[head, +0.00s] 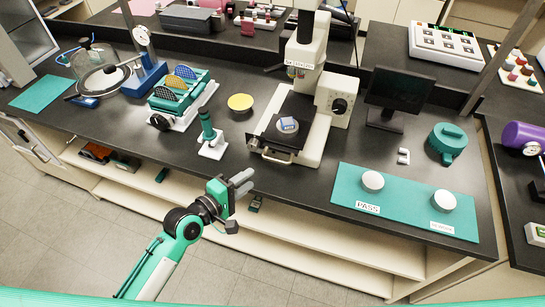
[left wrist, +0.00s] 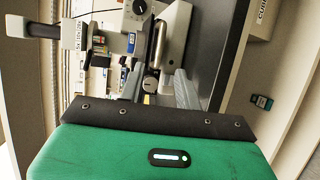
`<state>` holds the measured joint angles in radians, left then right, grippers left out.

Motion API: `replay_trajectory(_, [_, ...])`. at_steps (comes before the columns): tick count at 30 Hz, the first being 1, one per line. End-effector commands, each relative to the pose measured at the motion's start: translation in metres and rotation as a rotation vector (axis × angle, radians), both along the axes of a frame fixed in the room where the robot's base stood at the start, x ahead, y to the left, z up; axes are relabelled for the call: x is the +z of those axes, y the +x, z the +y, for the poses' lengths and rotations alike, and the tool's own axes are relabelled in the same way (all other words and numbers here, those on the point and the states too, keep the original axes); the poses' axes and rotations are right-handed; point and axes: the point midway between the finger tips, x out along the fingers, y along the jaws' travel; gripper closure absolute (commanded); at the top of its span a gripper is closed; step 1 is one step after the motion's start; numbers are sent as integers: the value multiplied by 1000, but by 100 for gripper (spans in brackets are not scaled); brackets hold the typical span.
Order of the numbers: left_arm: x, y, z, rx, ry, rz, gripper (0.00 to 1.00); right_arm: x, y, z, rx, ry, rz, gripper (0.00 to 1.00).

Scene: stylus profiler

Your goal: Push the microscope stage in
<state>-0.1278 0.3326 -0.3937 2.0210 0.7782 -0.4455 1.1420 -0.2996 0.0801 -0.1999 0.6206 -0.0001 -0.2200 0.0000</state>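The white microscope (head: 308,55) stands at the back middle of the dark bench. A pale bar handle (head: 275,157) is on the stage's front edge. My left gripper (head: 248,182) is in front of the bench edge, left of and nearer than the handle, apart from it. In the left wrist view its two fingers (left wrist: 160,88) are spread with a gap, nothing held. A silver bar, apparently the handle (left wrist: 158,43), shows beyond them. My right gripper is not in view.
A small green-and-white stand (head: 209,138) and a yellow disc (head: 240,102) are left of the microscope. A teal mat (head: 405,212) with two white round pieces lies to the right, with a dark monitor (head: 398,92) behind it. An open shelf runs below the bench.

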Motion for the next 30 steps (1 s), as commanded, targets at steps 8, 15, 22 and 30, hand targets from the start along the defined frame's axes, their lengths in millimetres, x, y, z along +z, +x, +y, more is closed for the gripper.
replay_trajectory(8, [-7,40,-34,0,2,-2,66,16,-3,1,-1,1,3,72])
replay_trajectory(15, [-16,72,-61,1,4,-2,66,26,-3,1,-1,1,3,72])
replay_trajectory(22, [-23,89,-76,1,5,-3,66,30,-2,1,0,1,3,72])
replay_trajectory(30, [-25,93,-80,1,5,-3,66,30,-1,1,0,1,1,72])
